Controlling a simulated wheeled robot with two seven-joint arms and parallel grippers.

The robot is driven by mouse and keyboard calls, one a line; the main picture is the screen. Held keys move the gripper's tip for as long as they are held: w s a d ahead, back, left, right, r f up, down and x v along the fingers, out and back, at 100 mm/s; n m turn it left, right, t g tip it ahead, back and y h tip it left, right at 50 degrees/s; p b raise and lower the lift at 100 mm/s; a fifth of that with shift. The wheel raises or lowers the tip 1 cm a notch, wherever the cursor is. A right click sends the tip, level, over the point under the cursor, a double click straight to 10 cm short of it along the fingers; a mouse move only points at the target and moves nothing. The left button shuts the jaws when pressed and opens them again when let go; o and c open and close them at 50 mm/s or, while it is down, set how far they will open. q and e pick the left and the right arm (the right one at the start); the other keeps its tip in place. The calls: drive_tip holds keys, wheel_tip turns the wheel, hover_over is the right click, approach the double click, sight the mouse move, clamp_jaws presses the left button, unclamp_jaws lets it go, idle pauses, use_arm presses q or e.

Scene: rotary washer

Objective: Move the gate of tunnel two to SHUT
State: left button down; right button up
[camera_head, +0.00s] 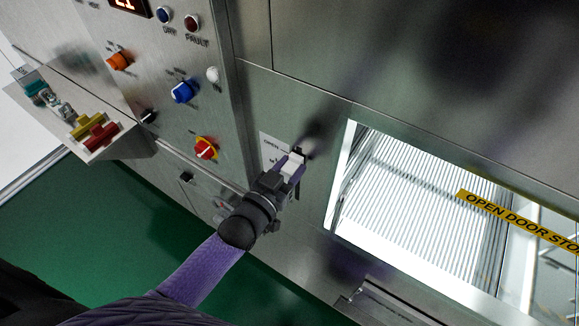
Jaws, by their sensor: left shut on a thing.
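My left gripper (294,166) is shut at the small slotted plate beside the washer opening. The gate handle it holds is mostly hidden by the fingers, and a dark knob-like end (302,150) shows just past the fingertips. A white label (270,149) with "OPEN" readable sits left of the fingers; its lower part is covered by the gripper. The lit tunnel opening (420,210) to the right shows a ribbed light-coloured surface inside. My right gripper is not in view.
The steel panel carries an orange knob (119,61), a blue knob (183,92) and a red-yellow switch (206,148). A shelf (106,147) with coloured items juts out at left. A yellow "OPEN DOOR STO…" strip (515,217) crosses the opening. Green floor lies below.

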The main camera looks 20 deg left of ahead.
sight(297, 194)
use_arm(q)
drive_tip(key=shift+f, duration=0.1)
idle(0.6)
wheel_tip(297, 194, down, 14)
drive_tip(key=b, duration=1.2)
drive_tip(key=shift+s+f, duration=0.1)
drive_tip(key=shift+f, duration=0.1)
drive_tip(key=shift+c, duration=1.4)
unclamp_jaws()
